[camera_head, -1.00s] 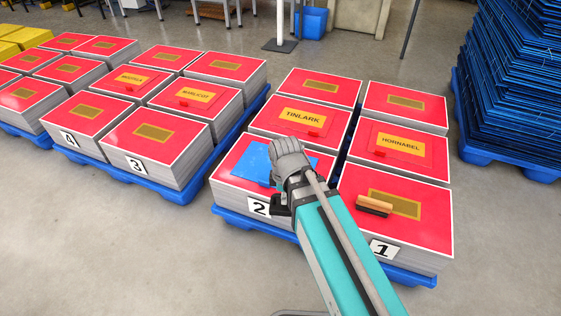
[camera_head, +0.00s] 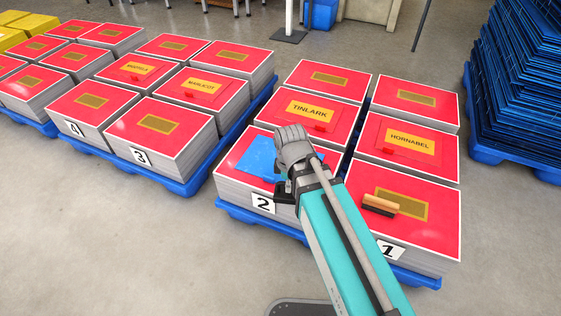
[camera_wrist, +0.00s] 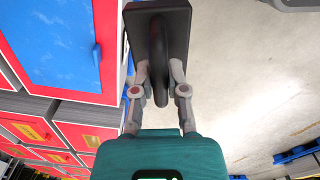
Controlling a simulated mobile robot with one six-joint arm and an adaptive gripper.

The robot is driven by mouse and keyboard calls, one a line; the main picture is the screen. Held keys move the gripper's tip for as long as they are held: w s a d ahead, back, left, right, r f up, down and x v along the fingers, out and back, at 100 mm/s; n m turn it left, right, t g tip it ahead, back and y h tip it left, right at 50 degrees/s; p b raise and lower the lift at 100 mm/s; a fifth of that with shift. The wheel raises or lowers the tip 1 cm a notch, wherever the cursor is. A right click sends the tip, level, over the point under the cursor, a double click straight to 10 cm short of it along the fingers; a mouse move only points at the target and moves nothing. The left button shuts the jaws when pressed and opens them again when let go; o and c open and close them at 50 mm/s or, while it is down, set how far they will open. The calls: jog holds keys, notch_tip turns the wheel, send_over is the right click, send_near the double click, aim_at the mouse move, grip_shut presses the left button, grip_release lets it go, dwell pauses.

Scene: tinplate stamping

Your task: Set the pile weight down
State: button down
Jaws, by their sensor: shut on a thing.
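The pile weight (camera_wrist: 178,28) is a dark block with a curved handle in the wrist view. My gripper (camera_wrist: 160,90) is shut on that handle. In the head view, a dark part of the weight (camera_head: 283,193) shows beside my arm, at the front edge of pile 2 (camera_head: 236,196). My arm hides the rest. In the wrist view the weight hangs beside the stacks, with floor showing to its right; its height is hard to tell. A blue sheet (camera_head: 254,157) lies on the red top of pile 2, and it also shows in the wrist view (camera_wrist: 55,40).
Pile 1 (camera_head: 440,220), to the right of pile 2, bears a wooden-handled brush (camera_head: 380,205). The TINLARK (camera_head: 310,111) and HORNABEL (camera_head: 411,143) piles stand behind. Piles 3 and 4 stand on a blue pallet (camera_head: 190,187) at left. Blue stacked pallets (camera_head: 515,85) stand at right. The front floor is clear.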

jog(key=w+d+m, duration=0.2)
jog(key=w+m, duration=0.1)
jog(key=w, duration=1.1)
jog(key=shift+d, duration=0.3)
jog(key=shift+w, duration=0.15)
jog(key=w+a+f+b, duration=0.6)
jog(key=w+f+b, duration=0.3)
jog(key=w, duration=0.2)
jog(key=shift+a, duration=0.35)
jog(key=shift+w+f, duration=0.1)
jog(key=shift+w, duration=0.1)
jog(key=shift+w+a+f+b, duration=0.2)
jog(key=shift+w+f+b, duration=0.1)
jog(key=shift+f+b, duration=1.6)
jog(key=shift+b, duration=0.1)
